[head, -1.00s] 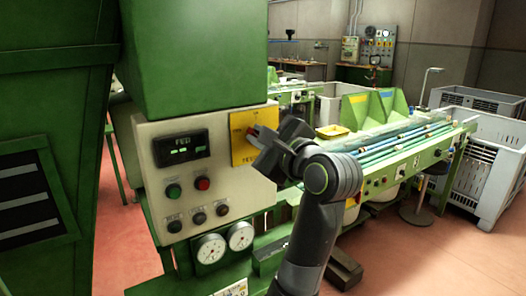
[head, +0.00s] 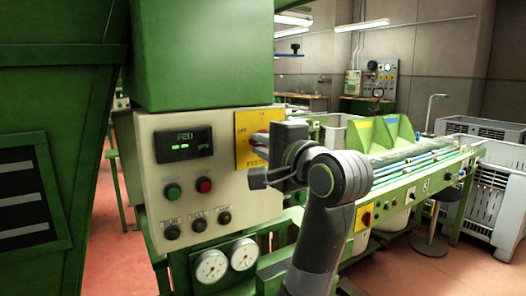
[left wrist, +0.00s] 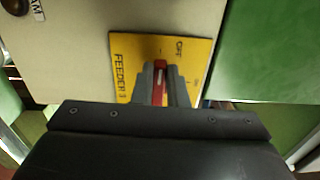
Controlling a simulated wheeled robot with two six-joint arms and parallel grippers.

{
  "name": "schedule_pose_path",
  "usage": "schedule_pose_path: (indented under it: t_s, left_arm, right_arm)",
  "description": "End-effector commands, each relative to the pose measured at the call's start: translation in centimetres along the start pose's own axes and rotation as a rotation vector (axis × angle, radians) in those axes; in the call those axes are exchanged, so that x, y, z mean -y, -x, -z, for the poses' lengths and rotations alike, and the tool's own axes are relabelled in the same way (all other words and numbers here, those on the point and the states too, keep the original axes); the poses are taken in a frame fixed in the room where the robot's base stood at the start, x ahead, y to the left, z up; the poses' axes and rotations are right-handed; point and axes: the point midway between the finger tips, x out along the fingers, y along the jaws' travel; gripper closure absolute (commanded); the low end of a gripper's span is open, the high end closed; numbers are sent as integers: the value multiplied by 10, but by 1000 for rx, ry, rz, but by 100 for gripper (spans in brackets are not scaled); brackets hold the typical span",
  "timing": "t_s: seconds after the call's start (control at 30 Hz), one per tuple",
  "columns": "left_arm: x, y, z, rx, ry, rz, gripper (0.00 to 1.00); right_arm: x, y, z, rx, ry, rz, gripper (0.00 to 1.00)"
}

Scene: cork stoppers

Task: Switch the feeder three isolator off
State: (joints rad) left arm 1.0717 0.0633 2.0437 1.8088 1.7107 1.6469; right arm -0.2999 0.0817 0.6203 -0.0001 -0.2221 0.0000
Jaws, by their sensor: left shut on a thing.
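A pale control panel (head: 213,218) on a green machine carries a yellow isolator plate (head: 242,124). The plate also shows in the left wrist view (left wrist: 124,47), where it reads FEEDER 3 and OFF. My left gripper (head: 263,150) is at the plate, its body to the right of it. In the left wrist view my left gripper (left wrist: 159,91) is shut on the red isolator handle (left wrist: 160,76), which stands between the two fingers. In the head view the fingers and wrist mostly hide the handle. My right gripper is not in view.
A lit display (head: 184,145) and several buttons sit left of the isolator, with two gauges (head: 210,265) below. A green bin-like structure (head: 50,120) stands at the left. A conveyor bench (head: 440,165) and grey crates (head: 492,185) are behind at right.

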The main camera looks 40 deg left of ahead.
Motion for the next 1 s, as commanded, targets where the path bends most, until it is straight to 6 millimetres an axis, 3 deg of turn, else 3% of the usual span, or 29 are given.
schedule_pose_path:
  t_s: [0.57, 0.6, 0.77, 1.0]
  left_arm:
    - [-1, 0, 0, 0, 36, -1, 100]
    - [-1, 0, 0, 0, 35, -1, 86]
    - [-1, 0, 0, 0, 35, -1, 65]
    - [-1, 0, 0, 0, 34, 0, 65]
  right_arm:
    - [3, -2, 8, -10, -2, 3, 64]
    - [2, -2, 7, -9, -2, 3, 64]
    - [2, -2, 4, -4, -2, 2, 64]
    - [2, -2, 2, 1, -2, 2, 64]
